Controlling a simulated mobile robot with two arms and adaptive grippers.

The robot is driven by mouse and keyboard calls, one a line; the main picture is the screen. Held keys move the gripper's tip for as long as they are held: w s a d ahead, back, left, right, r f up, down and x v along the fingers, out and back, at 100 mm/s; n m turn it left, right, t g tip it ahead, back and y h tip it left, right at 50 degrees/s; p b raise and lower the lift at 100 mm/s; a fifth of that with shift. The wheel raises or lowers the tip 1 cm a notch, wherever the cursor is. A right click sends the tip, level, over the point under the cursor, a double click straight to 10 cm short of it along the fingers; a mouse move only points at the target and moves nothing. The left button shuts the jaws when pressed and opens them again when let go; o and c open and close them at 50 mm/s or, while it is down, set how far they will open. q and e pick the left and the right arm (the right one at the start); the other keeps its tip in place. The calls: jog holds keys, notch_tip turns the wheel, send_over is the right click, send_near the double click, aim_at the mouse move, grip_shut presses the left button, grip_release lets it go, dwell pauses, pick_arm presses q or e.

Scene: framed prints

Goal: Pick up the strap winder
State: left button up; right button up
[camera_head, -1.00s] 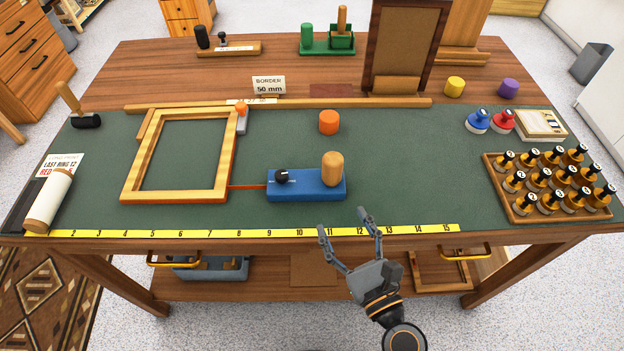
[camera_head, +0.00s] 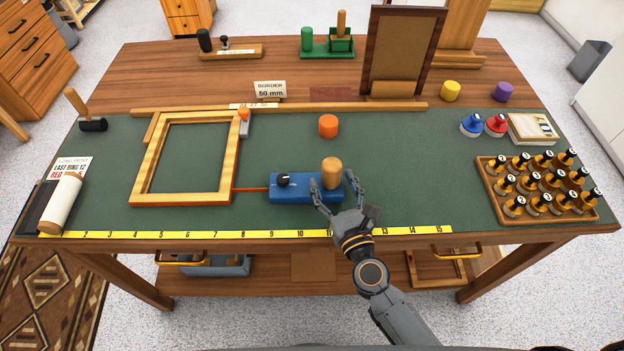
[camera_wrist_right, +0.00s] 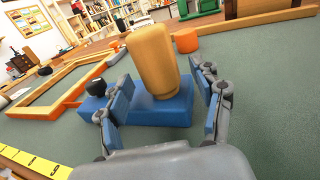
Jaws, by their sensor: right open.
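The strap winder (camera_head: 290,192) is a blue block with a black knob and an upright wooden handle (camera_head: 332,172), lying on the green mat. An orange strap (camera_head: 250,189) runs from its left side to the wooden frame (camera_head: 145,165). My right gripper (camera_head: 335,180) is open at the winder's near right side, its fingers either side of the handle in the picture. In the right wrist view the handle (camera_wrist_right: 153,62) stands between the open fingers, with a gap visible on each side. The blue block (camera_wrist_right: 150,110) is partly hidden behind the fingers. My left gripper is out of view.
An orange cylinder (camera_head: 328,126) stands behind the winder. A yellow ruler strip (camera_head: 200,234) lines the table's front edge. The mat between the winder and tray is clear.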

aim_at(335, 175)
jog(key=shift+x, duration=1.25)
grip_shut()
jog(key=shift+r+p, duration=0.4)
jog(key=shift+r, duration=0.25)
notch_tip(335, 175, up, 3)
jog(key=shift+f+p, duration=0.2)
jog(key=shift+p, duration=0.7)
jog(key=s+r+p, duration=0.1)
jog(key=s+r, duration=0.3)
jog(key=s, duration=0.3)
jog(key=s+a+r+p, duration=0.1)
jog(key=s+r+p, duration=0.1)
jog(key=s+r, duration=0.3)
jog(key=shift+s+a, duration=0.2)
jog(key=shift+s, duration=0.85)
